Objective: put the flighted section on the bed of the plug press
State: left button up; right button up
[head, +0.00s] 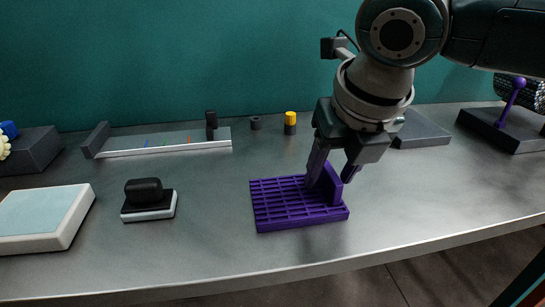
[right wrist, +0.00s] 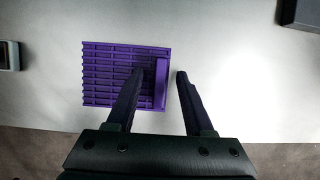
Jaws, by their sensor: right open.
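The purple flighted section (head: 285,202) lies flat on the grey table, a slotted grid plate with an upright flight along its right side. It also shows in the right wrist view (right wrist: 112,75). My right gripper (head: 334,178) is open and points down at the flight. In the right wrist view its fingers (right wrist: 160,74) straddle the flight, one on each side; I cannot tell whether they touch it. What looks like the plug press (head: 500,127) stands at the far right, a dark base with a purple ball-ended lever and a knurled dark cylinder, cut by the picture edge. My left gripper is not in view.
A black-topped block (head: 148,204) and a pale-topped box (head: 40,218) stand to the left. A long grey tray (head: 160,141), a dark ring (head: 255,123) and a yellow-topped peg (head: 290,122) are behind. A grey slab (head: 422,130) lies behind my right gripper. The table's front right is clear.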

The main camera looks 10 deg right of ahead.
jog(key=shift+c, duration=0.2)
grip_shut()
dwell(0.6)
